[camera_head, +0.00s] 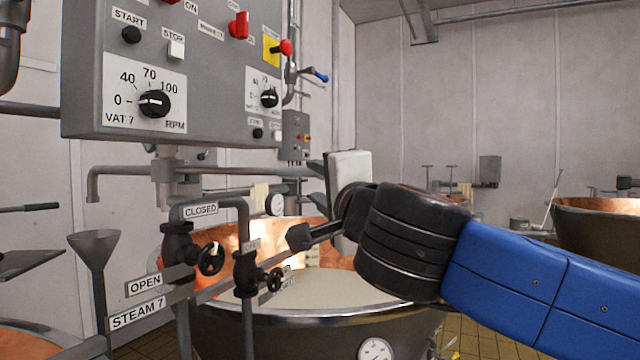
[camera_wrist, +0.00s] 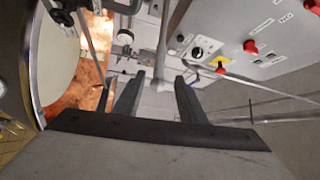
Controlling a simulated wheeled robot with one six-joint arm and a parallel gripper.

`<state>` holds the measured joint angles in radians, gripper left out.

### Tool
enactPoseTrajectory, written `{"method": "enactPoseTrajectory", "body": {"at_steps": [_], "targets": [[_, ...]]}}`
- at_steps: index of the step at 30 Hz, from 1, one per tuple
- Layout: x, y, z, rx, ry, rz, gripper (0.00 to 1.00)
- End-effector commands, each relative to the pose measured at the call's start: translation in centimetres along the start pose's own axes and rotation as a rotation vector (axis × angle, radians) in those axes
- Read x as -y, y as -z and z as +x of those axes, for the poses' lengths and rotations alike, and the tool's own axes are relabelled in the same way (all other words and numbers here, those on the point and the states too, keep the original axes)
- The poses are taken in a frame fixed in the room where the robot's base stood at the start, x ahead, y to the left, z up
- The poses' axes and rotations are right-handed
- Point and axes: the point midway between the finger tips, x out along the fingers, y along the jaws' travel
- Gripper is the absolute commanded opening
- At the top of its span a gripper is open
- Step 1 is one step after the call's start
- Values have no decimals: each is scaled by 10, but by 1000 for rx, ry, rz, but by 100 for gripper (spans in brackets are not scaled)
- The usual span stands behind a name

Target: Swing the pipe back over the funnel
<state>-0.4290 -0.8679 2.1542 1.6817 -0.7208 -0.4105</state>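The pipe (camera_head: 128,170) runs level below the grey control panel, and its left end bends downward. The grey funnel (camera_head: 93,240) stands upright at the left. In the picture the pipe's bent end is above the funnel's mouth, with a gap between; I cannot tell whether they line up in depth. My gripper (camera_wrist: 160,82) is open in the wrist view, its two dark fingers apart. A grey upright pipe shows beyond the gap, and nothing is clearly held. In the head view, my gripper's pale body is right of the panel, and its fingertips are hard to make out.
The control panel (camera_head: 200,75) hangs above the pipe and shows at the right of the wrist view (camera_wrist: 255,40). A copper vat (camera_head: 300,318) stands below my gripper. Valves with black handwheels (camera_head: 210,258) stand between funnel and vat. Another vat (camera_head: 590,235) is far right.

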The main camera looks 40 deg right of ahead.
Motion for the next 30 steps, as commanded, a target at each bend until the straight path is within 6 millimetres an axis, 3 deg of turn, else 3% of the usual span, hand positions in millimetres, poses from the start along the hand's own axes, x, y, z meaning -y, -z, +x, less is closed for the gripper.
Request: {"method": "enactPoseTrajectory", "body": {"at_steps": [24,30], "targets": [[0,0,-2,0,3,-1,37],[7,-22,2,57,85,-94,37]]}}
